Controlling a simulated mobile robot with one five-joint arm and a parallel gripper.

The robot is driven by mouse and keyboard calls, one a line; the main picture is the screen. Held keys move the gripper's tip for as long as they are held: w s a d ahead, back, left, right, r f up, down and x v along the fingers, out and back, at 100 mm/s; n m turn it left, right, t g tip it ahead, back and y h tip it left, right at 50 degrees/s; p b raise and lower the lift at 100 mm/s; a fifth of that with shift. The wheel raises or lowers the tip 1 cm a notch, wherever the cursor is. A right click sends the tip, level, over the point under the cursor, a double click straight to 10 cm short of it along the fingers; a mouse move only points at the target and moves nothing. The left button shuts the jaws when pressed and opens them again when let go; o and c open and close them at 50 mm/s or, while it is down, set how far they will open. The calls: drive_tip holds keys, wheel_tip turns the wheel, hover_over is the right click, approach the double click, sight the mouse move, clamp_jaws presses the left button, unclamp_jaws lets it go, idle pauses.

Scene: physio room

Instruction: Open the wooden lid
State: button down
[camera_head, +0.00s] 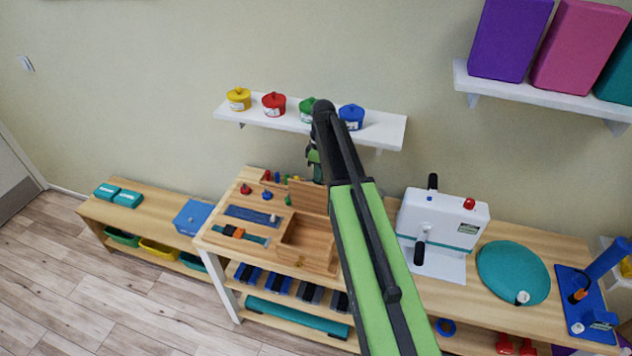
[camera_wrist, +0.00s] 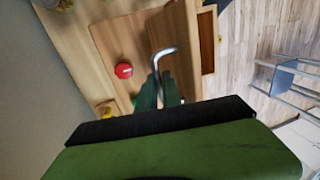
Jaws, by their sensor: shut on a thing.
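The wooden lid (camera_head: 308,196) stands raised, close to upright, at the back edge of a wooden box (camera_head: 306,242) on the activity table, and the box's inside shows open. In the wrist view the lid (camera_wrist: 136,35) is a pale wooden panel beside the box's open compartment (camera_wrist: 208,40). A bent metal handle (camera_wrist: 164,52) sticks out between my gripper's green fingers. My gripper (camera_wrist: 161,90) is shut on this handle. In the head view my gripper (camera_head: 315,165) is at the lid's upper right, partly hidden by my arm.
A white shelf (camera_head: 390,130) with several coloured pots hangs just above my gripper. Small pegs, a red knob (camera_head: 245,188) and blue strips lie left of the box. A white crank device (camera_head: 440,225) stands to the right. Floor is free at the left.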

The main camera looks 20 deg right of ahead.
drive_tip(key=shift+w+a, duration=0.1)
drive_tip(key=c, duration=1.5)
unclamp_jaws()
drive_tip(key=shift+r, duration=0.1)
drive_tip(key=w+r+p, duration=0.1)
drive_tip(key=r+p, duration=0.4)
drive_tip(key=d+r+p, duration=0.1)
drive_tip(key=r+p, duration=0.5)
drive_tip(key=w+d+r+p, duration=0.1)
drive_tip(key=r+p, duration=0.5)
drive_tip(key=shift+w, duration=0.3)
drive_tip(key=shift+c, duration=0.5)
